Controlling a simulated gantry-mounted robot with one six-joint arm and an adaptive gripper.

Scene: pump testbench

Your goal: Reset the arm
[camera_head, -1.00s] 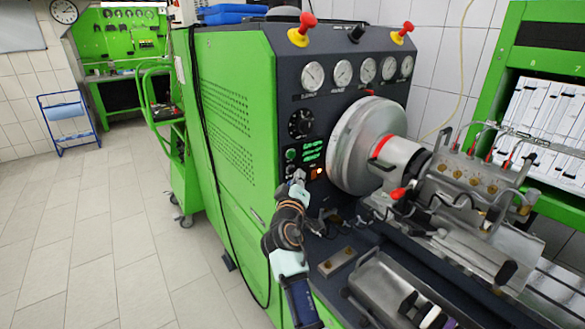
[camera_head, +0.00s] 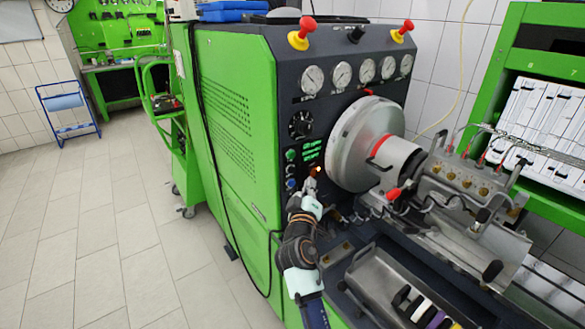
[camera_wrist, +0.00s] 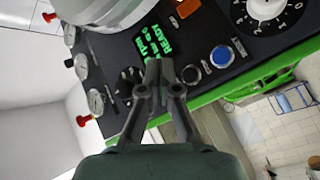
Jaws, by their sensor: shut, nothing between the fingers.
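My gripper (camera_head: 312,176) is in front of the dark control panel of the green testbench, near the panel's lower part. In the wrist view its two dark fingers (camera_wrist: 162,72) are together, with nothing between them. The fingertips overlap the lower edge of the green READY display (camera_wrist: 153,42) in that view; I cannot tell the gap to the panel. A blue button (camera_wrist: 222,56) lies to the right of the fingertips. In the head view my arm rises from the bottom edge, beside the bench's front corner.
The large metal flywheel (camera_head: 352,150) stands close to the right of my gripper. The pump block (camera_head: 460,178) and a tray (camera_head: 385,290) with several items lie further right. A black cable (camera_head: 212,170) hangs down the green side.

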